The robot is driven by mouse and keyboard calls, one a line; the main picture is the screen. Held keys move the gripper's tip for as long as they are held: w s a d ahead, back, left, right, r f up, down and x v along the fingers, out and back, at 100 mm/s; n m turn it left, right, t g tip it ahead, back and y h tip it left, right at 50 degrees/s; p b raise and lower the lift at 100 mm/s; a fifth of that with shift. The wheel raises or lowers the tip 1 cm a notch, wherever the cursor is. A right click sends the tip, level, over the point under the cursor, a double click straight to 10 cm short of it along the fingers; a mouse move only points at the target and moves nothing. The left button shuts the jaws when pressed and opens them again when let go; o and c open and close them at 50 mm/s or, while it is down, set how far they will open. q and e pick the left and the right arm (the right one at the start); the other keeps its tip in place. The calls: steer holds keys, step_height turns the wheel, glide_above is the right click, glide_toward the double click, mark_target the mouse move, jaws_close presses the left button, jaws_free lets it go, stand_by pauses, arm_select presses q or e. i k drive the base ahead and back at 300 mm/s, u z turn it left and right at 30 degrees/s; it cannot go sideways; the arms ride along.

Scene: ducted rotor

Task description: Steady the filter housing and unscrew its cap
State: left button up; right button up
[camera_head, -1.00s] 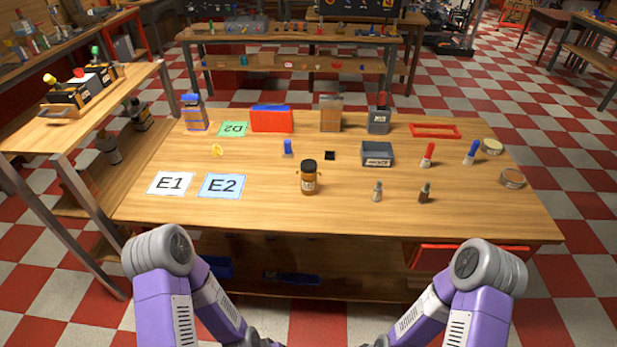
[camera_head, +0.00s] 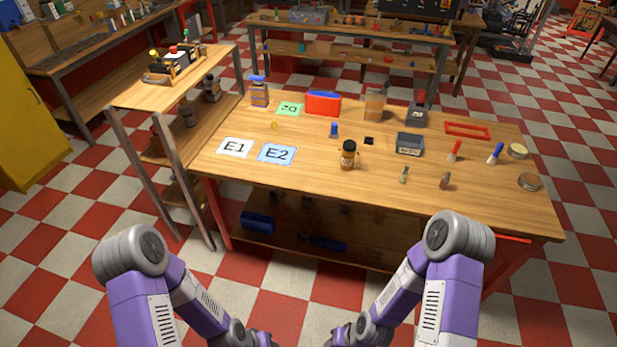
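A small brown jar-like housing with a dark cap (camera_head: 348,147) stands upright near the middle of the wooden table (camera_head: 311,187). It has small tabs at its sides, and I take it to be the filter housing (camera_head: 347,161). The cap sits on top of it. My two purple arms come in from the lower left and lower right and bend toward the bottom middle, short of the table. Their grippers are below the frame edge, and nothing touches the housing.
Cards E1 (camera_head: 234,148) and E2 (camera_head: 276,154) lie left of the housing. A red box (camera_head: 323,103) is behind. A side bench (camera_head: 180,84) and yellow cabinet (camera_head: 30,115) are left. Checkered floor in front is open.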

mark_target(348, 159)
steer(key=u, duration=0.3)
steer(key=k, duration=0.4)
steer(key=z, duration=1.1)
steer(key=i, duration=1.8)
steer(key=u, duration=0.8)
